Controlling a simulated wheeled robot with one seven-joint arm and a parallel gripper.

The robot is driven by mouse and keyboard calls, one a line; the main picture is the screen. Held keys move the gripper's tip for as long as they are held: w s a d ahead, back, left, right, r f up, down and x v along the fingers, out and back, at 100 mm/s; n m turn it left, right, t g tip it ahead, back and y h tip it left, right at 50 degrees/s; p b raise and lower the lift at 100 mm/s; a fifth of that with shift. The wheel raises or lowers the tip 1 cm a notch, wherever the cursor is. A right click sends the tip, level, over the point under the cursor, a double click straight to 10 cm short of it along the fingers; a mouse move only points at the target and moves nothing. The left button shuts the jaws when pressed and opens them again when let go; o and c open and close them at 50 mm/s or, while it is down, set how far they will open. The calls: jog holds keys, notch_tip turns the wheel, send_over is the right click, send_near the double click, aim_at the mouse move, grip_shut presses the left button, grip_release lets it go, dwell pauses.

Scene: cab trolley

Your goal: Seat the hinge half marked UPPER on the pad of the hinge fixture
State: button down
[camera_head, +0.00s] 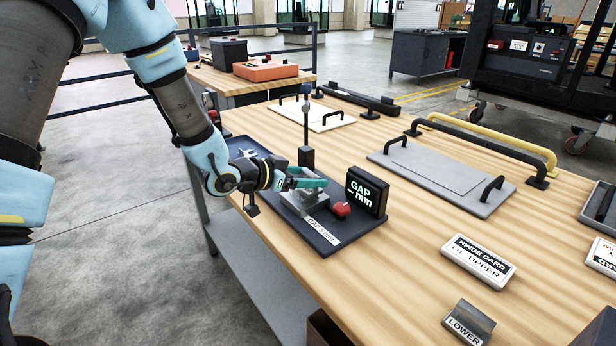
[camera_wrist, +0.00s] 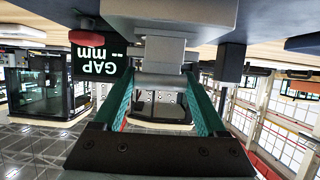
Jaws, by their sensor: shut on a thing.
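The hinge fixture has a dark base plate (camera_head: 345,228) near the left edge of the wooden bench, with a grey metal block (camera_head: 300,204) on it. My gripper (camera_head: 308,180) is over this block, its teal fingers pointing right. In the wrist view my gripper (camera_wrist: 162,65) is shut on a small grey metal piece (camera_wrist: 164,48), the hinge half. The piece lies against or very close to a wider grey block (camera_wrist: 170,14); I cannot tell whether it is fully seated. Its marking is not readable. The display (camera_head: 366,190) reads GAP -- mm.
A red knob (camera_head: 341,209) and a dark post (camera_head: 306,130) stand on the fixture beside my gripper. A grey piece marked LOWER (camera_head: 468,322) and a hinge card (camera_head: 478,262) lie at the front right. A grey panel with handles (camera_head: 440,178) lies behind.

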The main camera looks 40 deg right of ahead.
jog(key=shift+f+b, duration=0.3)
jog(key=shift+f, duration=0.05)
dwell(0.4)
dwell(0.3)
grip_release()
jog(key=b+v, duration=0.1)
jog(key=v, duration=0.9)
jog(key=shift+a, duration=0.4)
jog(key=w+a+n+t+y, duration=0.35)
jog(key=w+a, duration=0.35)
jog(key=a, duration=0.3)
jog(key=w+a+n+t+y, duration=0.3)
jog(key=w+a+n+y, duration=0.3)
jog(key=a, duration=0.4)
jog(key=s+a+n+g+y+p, duration=0.1)
jog(key=s+a+n, duration=0.3)
jog(key=a, duration=0.5)
jog(key=s+a+r+n+g+y, duration=0.1)
jog(key=s+a+n+g+y, duration=0.1)
jog(key=a, duration=0.8)
jog(key=s+n+g, duration=0.1)
jog(key=s+n, duration=0.1)
jog(key=s, duration=0.1)
jog(key=shift+s+r+y+p, duration=0.3)
jog(key=shift+y+p, duration=0.05)
